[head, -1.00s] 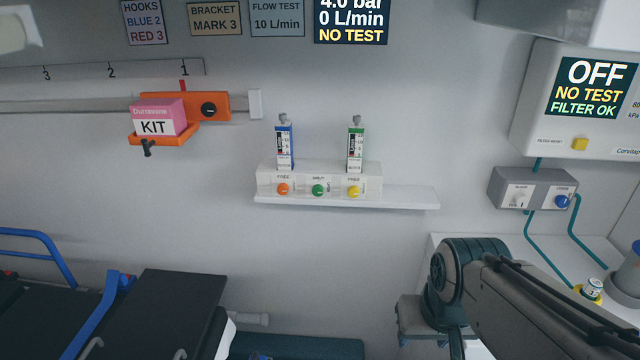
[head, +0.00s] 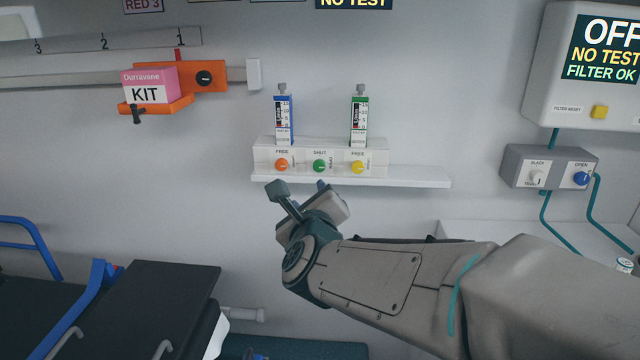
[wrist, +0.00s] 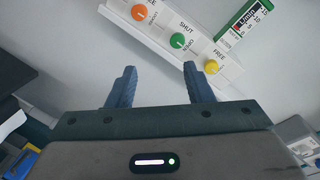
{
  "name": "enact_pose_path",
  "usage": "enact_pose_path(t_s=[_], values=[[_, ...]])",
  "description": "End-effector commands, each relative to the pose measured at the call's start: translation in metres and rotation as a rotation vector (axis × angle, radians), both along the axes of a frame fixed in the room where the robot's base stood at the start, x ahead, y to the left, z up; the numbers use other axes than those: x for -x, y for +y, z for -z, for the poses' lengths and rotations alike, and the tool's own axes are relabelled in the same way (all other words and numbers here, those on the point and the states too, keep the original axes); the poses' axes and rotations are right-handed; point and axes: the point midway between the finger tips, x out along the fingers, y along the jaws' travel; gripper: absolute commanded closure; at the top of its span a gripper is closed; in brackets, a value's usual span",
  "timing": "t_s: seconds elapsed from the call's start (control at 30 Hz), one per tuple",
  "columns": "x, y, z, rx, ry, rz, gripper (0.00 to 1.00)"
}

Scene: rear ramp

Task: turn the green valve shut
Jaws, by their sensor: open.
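The green valve (head: 319,166) is a small round knob in the middle of a white panel (head: 264,158) on the wall shelf, under a label reading SHUT. An orange knob (head: 281,165) is left of it and a yellow knob (head: 358,167) right of it, both labelled FREE. The green valve also shows in the wrist view (wrist: 178,41), ahead of my fingers. My gripper (wrist: 157,80) is open and empty, its two blue fingers pointing toward the panel and apart from it. In the head view my gripper (head: 300,192) is just below the shelf, partly hidden by its own wrist.
A blue flowmeter (head: 284,120) and a green flowmeter (head: 359,121) stand above the panel. The shelf (head: 420,178) juts out beneath it. An orange bracket with a pink KIT box (head: 148,92) is at left. A grey valve box (head: 520,168) with tubes is at right.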

Motion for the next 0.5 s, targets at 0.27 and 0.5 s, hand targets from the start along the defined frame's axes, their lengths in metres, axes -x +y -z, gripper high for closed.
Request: enact_pose_path(t_s=[0.27,0.5], values=[[0.003,0.003,0.010,-0.459,-0.093,0.203,0.53],[-0.010,0.000,0.008,-0.518,-0.108,0.232,0.53]])
